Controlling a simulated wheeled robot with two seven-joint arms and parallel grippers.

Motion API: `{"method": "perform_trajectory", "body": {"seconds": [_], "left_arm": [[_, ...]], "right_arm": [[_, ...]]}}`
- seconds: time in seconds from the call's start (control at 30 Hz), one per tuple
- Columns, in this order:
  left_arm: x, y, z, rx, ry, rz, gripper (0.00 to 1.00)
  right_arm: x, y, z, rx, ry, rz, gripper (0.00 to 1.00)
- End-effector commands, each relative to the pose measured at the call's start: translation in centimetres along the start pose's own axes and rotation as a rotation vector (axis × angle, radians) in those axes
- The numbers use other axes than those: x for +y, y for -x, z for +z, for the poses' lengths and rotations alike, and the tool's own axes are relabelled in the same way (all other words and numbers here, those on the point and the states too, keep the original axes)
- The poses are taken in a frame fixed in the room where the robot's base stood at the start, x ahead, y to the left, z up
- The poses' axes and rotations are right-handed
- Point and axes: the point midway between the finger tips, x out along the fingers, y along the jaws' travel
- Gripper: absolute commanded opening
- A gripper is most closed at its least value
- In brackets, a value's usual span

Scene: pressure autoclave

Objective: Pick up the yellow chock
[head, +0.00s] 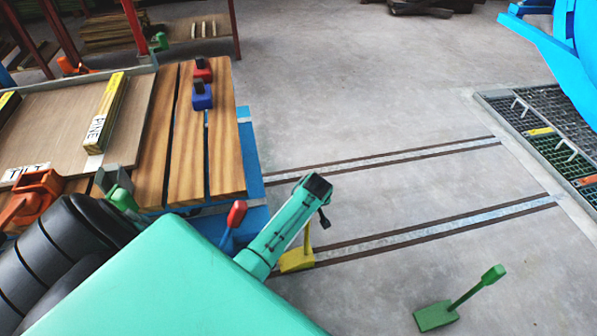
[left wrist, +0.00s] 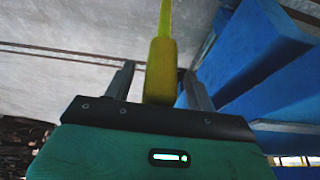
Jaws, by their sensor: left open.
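The yellow chock (head: 297,260) is on the grey floor beside the blue cart in the head view, with its handle rising from its block. My teal left forearm reaches over and in front of it, hiding part of it. In the left wrist view, a yellow handle (left wrist: 162,60) stands between the two fingers of my left gripper (left wrist: 158,72). The fingers are open, one on each side of the handle, with a gap visible on both sides. The far end of the handle runs out of the top of the picture. My right gripper is not in view.
A green chock (head: 436,316) lies on the floor at lower right. A red-handled piece (head: 236,215) stands by the blue cart (head: 250,160), which carries wooden planks (head: 186,150). Floor rails (head: 420,235) run rightward to a dark grating (head: 545,125). The middle floor is clear.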

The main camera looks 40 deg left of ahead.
Motion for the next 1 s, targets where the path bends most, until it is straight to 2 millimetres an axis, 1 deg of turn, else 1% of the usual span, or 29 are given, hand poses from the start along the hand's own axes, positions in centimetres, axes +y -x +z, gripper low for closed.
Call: {"method": "perform_trajectory", "body": {"seconds": [0.07,0.1,0.17,0.2,0.33,0.37,1.0], "left_arm": [[0.01,0.03,-0.02,0.0,0.0,0.0,0.54],[0.0,0.03,-0.02,0.0,0.0,0.0,0.47],[0.0,0.03,-0.02,0.0,0.0,0.0,0.35],[0.01,0.03,-0.02,0.0,0.0,0.0,0.27],[0.0,0.04,-0.02,0.0,0.0,0.0,0.01],[0.01,0.04,-0.02,0.0,0.0,0.0,0.0],[0.01,0.05,-0.02,0.0,0.0,0.0,0.0]], "right_arm": [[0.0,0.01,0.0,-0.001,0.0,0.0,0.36],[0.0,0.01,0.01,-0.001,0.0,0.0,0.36],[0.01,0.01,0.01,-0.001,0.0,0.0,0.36],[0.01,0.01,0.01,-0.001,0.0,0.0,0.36],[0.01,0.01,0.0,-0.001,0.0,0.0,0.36],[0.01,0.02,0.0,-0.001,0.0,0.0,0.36],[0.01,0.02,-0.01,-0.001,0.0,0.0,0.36]]}}
